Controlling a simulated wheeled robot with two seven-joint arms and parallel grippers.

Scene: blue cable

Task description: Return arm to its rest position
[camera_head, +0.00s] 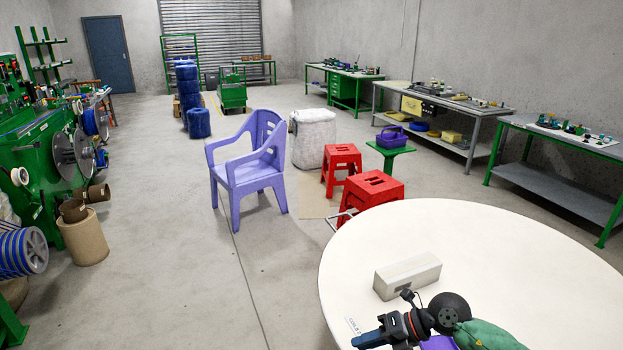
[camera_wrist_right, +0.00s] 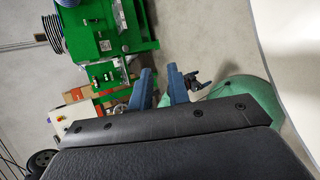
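My right gripper (camera_head: 362,339) shows at the bottom of the head view, with blue fingers pointing left and a black body. It appears near the front left part of the round white table (camera_head: 480,240). In the right wrist view its two blue fingers (camera_wrist_right: 161,80) stand apart, with nothing between them. Part of my right arm shows at the bottom right of the head view. My left gripper is not in view. A spool with blue cable (camera_head: 22,250) stands at the far left of the head view.
A pale grey box (camera_head: 407,275) lies on the round table behind my right gripper. Two red stools (camera_head: 371,190) and a lilac chair (camera_head: 248,170) stand beyond the table. A green machine (camera_head: 45,160) stands along the left.

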